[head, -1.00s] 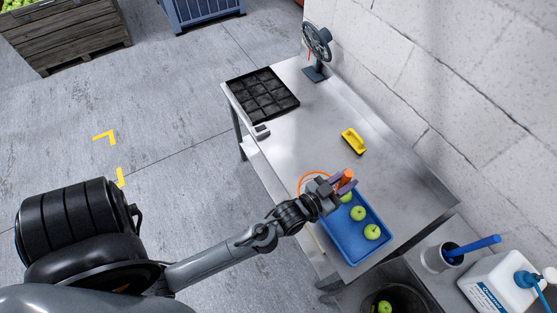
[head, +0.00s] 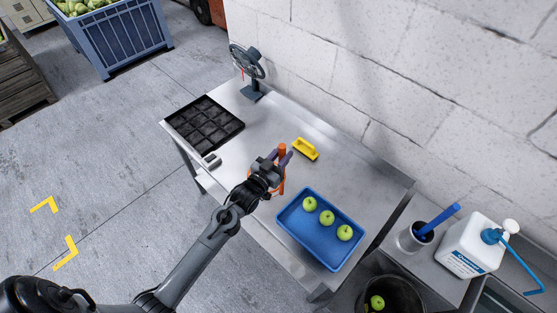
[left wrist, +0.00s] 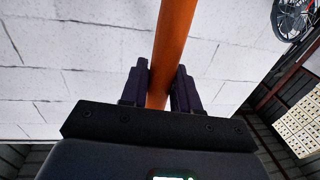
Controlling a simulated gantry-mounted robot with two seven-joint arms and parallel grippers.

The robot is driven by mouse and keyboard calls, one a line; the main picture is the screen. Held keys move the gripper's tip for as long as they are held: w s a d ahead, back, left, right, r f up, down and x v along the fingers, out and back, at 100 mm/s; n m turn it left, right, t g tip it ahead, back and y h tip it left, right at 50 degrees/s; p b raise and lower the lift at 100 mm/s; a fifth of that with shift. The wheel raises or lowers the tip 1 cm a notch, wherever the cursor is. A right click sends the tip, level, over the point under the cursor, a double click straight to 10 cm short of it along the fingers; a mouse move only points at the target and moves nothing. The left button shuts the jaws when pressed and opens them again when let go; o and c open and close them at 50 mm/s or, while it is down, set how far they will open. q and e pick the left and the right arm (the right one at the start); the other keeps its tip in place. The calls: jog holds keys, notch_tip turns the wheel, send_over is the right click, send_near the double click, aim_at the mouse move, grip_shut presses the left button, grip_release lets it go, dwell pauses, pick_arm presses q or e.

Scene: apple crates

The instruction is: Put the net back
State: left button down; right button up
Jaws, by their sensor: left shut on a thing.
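The net has an orange handle (head: 282,152), and part of an orange hoop shows beside my gripper in the head view. My left gripper (head: 277,160) is shut on the handle and holds it over the middle of the metal table (head: 230,180), up and left of the blue tray. In the left wrist view the orange handle (left wrist: 173,45) runs up between the two dark fingers (left wrist: 160,88). The net's mesh cannot be made out. My right gripper is not in view.
A blue tray (head: 293,237) holds three green apples. A yellow-handled tool (head: 306,149), a black compartment tray (head: 205,125) and a round device on a stand (head: 246,62) are on the table. A bucket, a blue-handled cup (head: 412,238) and a white bottle (head: 468,245) stand at the right.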

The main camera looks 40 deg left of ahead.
pick_arm(q)
jog(key=f, duration=0.2)
jog(key=a+f, duration=0.1)
jog(key=f, duration=0.1)
jog(key=shift+w+a+f+p, duration=0.2)
jog(key=shift+f+p, duration=0.1)
jog(key=shift+f, duration=0.25)
jog(key=c, duration=0.8)
grip_release()
